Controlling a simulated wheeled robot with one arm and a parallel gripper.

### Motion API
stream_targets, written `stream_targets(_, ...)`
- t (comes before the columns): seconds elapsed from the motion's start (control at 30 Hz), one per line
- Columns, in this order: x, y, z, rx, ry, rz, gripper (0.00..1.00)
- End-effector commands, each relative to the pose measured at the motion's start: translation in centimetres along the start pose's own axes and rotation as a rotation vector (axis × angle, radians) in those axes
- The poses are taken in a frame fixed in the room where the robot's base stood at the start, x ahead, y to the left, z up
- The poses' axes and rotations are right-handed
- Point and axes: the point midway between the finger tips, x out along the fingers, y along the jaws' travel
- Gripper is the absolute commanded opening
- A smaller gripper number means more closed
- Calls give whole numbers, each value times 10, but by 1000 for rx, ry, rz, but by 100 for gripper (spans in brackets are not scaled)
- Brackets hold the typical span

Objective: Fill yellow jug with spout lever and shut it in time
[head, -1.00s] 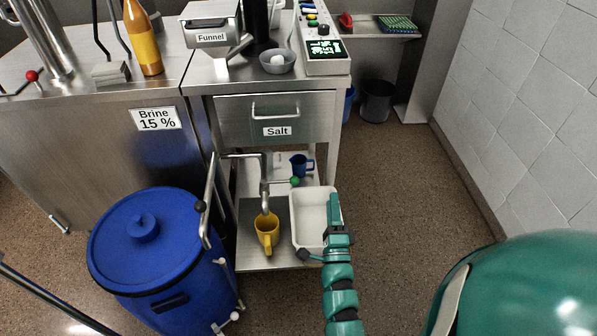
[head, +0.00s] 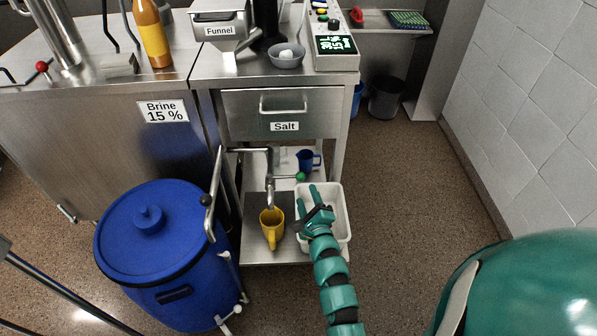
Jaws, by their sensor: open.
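The yellow jug (head: 272,229) stands on a dark plate on the low shelf, its handle toward me. The metal spout (head: 269,192) comes down right above the jug's mouth. A lever with a green knob (head: 301,176) sticks out to the right of the spout pipe. My gripper (head: 316,190) is open and empty over the white tray, right of the jug, with its fingers pointing away from me, a little below the green knob in the picture. I cannot tell whether liquid flows or how full the jug is.
The white tray (head: 343,228) lies right of the jug. A blue jug (head: 307,160) stands behind the lever. The Salt drawer (head: 283,116) is above. Floor at right is clear.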

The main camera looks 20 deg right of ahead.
Motion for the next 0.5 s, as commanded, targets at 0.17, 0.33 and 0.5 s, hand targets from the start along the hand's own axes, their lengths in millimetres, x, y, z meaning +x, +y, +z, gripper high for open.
stream_targets(0.17, 27, -1, 0, -1, 0, -1, 50)
stream_targets(0.33, 51, 0, 0, -1, 0, -1, 50)
stream_targets(0.5, 75, -1, 1, -1, -2, -2, 50)
